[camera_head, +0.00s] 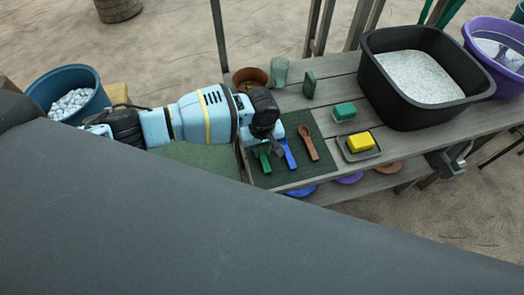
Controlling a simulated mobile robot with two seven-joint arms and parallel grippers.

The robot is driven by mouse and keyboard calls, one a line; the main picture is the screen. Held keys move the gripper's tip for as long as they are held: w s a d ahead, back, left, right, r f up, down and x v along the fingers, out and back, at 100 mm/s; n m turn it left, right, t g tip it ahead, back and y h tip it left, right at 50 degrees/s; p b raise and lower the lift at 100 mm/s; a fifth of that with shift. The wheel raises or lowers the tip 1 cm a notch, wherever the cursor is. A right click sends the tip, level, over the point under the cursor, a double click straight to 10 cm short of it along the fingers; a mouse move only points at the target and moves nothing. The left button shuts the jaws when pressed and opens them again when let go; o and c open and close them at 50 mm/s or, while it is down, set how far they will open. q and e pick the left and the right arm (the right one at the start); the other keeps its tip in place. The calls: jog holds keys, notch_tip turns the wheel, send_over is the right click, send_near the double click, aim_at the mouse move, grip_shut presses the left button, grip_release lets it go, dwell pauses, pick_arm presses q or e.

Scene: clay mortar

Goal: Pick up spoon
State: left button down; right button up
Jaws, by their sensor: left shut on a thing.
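A brown spoon (308,142) lies on the dark green mat (314,171) on the grey wooden table, the rightmost of the tools there. A blue tool (287,153) lies to its left, and a green tool (265,162) is left of that. My left gripper (271,149) points down over the left part of the mat, left of the spoon and apart from it. It is shut on the green tool, as far as the small view shows; its fingertips partly hide the hold. My right gripper is not in view.
A black tub of pale granules (448,97) stands at the table's right. A yellow block (360,141) on a tray (372,155), a green block (344,111), a glass (279,73) and a brown pot (249,77) stand around the mat. A dark fitting (447,163) is at the right edge.

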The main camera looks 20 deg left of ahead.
aim_at(265, 155)
pick_arm(q)
jog(key=shift+r, duration=0.55)
jog(key=r, duration=0.1)
jog(key=d+r, duration=0.1)
jog(key=shift+s+r+p, duration=0.2)
jog(key=shift+r+p, duration=0.15)
jog(key=s+d+r, duration=0.1)
jog(key=s+d, duration=0.6)
jog(key=d, duration=0.6)
jog(key=s+a+m, duration=0.1)
jog(key=a, duration=0.2)
jog(key=s+a+m, duration=0.1)
jog(key=a, duration=0.3)
jog(key=s+a+r+m, duration=0.1)
jog(key=a, duration=0.3)
jog(key=shift+s+a+p, duration=0.15)
jog(key=shift+p, duration=0.2)
jog(key=s+a+r+m, duration=0.3)
jog(key=a+m, duration=0.1)
jog(key=a, duration=0.6)
jog(key=shift+s, duration=0.2)
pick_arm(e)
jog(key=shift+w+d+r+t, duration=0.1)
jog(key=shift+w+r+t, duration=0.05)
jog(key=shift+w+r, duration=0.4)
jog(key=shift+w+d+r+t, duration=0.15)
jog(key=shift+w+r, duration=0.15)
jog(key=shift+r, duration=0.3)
